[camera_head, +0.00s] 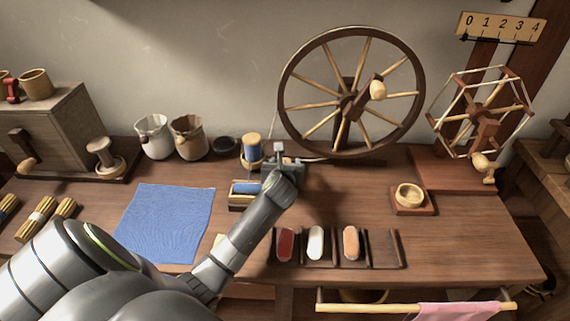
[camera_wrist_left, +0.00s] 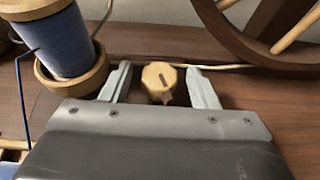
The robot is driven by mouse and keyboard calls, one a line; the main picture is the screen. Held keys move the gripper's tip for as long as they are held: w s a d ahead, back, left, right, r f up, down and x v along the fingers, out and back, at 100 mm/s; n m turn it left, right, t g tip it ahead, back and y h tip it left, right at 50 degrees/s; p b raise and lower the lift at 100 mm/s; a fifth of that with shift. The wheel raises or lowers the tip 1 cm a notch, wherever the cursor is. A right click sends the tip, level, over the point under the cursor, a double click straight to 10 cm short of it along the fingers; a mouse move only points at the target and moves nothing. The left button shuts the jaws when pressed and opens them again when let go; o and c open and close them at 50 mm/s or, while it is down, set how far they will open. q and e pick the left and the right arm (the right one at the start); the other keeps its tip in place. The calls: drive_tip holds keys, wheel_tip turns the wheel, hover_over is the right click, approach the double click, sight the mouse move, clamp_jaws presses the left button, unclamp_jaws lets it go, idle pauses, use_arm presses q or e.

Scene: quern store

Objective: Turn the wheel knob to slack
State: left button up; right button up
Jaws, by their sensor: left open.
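The wheel knob (camera_wrist_left: 158,78) is a small pale wooden knob with a short dark mark on its top, seen in the left wrist view. My left gripper (camera_wrist_left: 162,88) is open, with one finger on each side of the knob and a small gap at each side. No slack marking can be made out. My right gripper is not in view.
A blue bobbin in a wooden cup (camera_head: 251,150) stands close left of my left gripper, and also shows in the left wrist view (camera_wrist_left: 65,45). A blue cloth (camera_head: 168,222) lies left. A small wooden bowl (camera_head: 409,196) stands right. The table between gripper and bowl is clear.

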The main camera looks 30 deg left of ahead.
use_arm(q)
drive_tip(key=shift+w+a+f, duration=0.25)
drive_tip(key=shift+w+a, duration=0.05)
drive_tip(key=shift+w, duration=0.2)
drive_tip(key=shift+c, duration=0.3)
drive_tip(key=c, duration=0.9)
drive_tip(key=shift+r+n+y+p, duration=0.2)
drive_tip(key=shift+n+y+p, duration=0.2)
drive_tip(key=shift+p, duration=0.2)
drive_tip(key=shift+g+p, duration=0.4)
drive_tip(key=n+g+y+p, duration=0.1)
drive_tip(key=n+y+p, duration=0.1)
drive_tip(key=shift+n+g, duration=0.3)
drive_tip(key=shift+f+n+g+y+p, duration=0.15)
drive_tip(key=shift+n+g+y+p, duration=0.15)
drive_tip(key=shift+n+g+y, duration=0.5)
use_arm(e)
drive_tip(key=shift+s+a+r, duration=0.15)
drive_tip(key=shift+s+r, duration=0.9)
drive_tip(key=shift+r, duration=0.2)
